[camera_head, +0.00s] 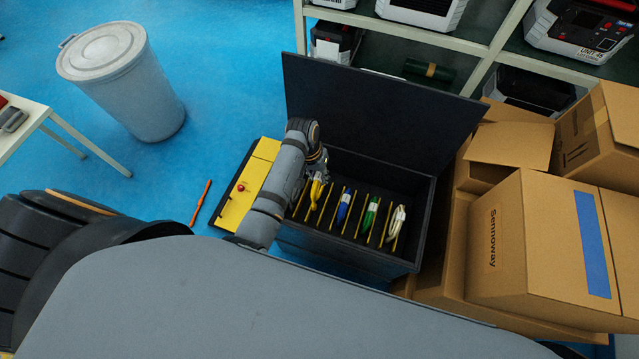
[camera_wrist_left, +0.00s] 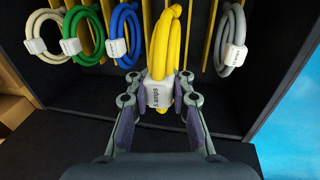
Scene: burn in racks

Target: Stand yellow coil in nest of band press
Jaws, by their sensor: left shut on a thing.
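The yellow coil (camera_wrist_left: 166,48) is upright in the left wrist view, with a white label (camera_wrist_left: 160,95) near its lower end. My left gripper (camera_wrist_left: 160,108) has its fingers on either side of that label and is shut on it. In the head view the yellow coil (camera_head: 317,190) is among the yellow dividers of the dark open chest (camera_head: 413,262), and my left gripper (camera_head: 320,172) reaches in over it. I cannot tell whether the coil is clear of its slot. The band press is not identifiable in these views. My right gripper is not in view.
Blue (camera_wrist_left: 125,30), green (camera_wrist_left: 82,35), white (camera_wrist_left: 45,35) and grey (camera_wrist_left: 232,40) coils hang beside the yellow one. The raised chest lid (camera_head: 385,110) stands behind. Cardboard boxes (camera_head: 535,245) crowd the right. A yellow-topped unit (camera_head: 240,200) with a red button is at the left.

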